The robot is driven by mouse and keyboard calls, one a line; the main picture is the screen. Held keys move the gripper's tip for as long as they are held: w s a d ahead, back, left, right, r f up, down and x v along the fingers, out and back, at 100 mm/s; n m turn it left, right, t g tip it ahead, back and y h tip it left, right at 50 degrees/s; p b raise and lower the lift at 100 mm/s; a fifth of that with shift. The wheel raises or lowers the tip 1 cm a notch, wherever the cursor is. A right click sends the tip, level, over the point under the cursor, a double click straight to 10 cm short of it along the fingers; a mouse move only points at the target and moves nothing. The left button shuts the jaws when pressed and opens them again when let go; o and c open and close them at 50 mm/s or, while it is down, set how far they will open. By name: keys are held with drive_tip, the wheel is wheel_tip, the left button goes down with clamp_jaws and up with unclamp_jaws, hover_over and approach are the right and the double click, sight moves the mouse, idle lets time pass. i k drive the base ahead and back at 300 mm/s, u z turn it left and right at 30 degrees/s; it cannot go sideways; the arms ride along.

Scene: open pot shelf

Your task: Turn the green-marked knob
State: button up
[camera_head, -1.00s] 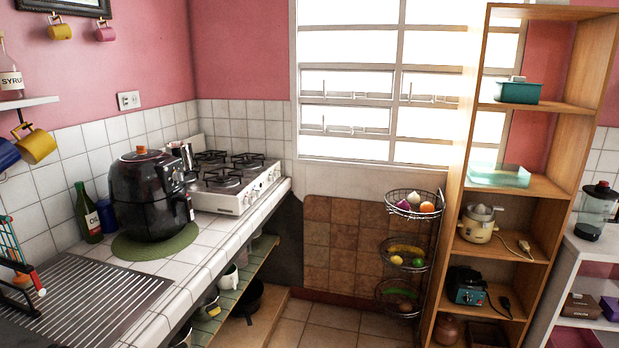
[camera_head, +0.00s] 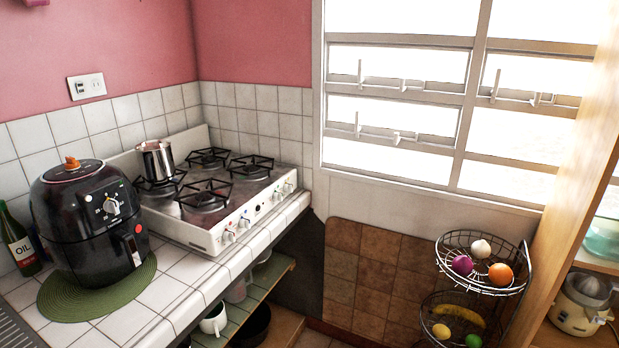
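A white gas stove (camera_head: 215,247) sits on the tiled counter, with several small white knobs along its front panel. Two knobs (camera_head: 236,229) are at the panel's near left end and others (camera_head: 283,191) at its far right end. Small colour marks show near them, but I cannot make out which one is green. A black air fryer (camera_head: 85,240) left of the stove also has a dial (camera_head: 111,206) on its front. My gripper is not in view.
A metal pot (camera_head: 156,160) stands on the stove's back left burner. The counter's front edge (camera_head: 230,275) runs below the knobs, above an open shelf. A wire fruit basket (camera_head: 480,285) and a wooden shelf unit (camera_head: 560,170) stand at the right. Brown tiles cover the wall between.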

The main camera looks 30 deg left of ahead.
sight(277, 195)
drive_tip(key=i, duration=1.45)
drive_tip(key=u, duration=2.95)
drive_tip(key=i, duration=0.5)
drive_tip(key=u, duration=0.05)
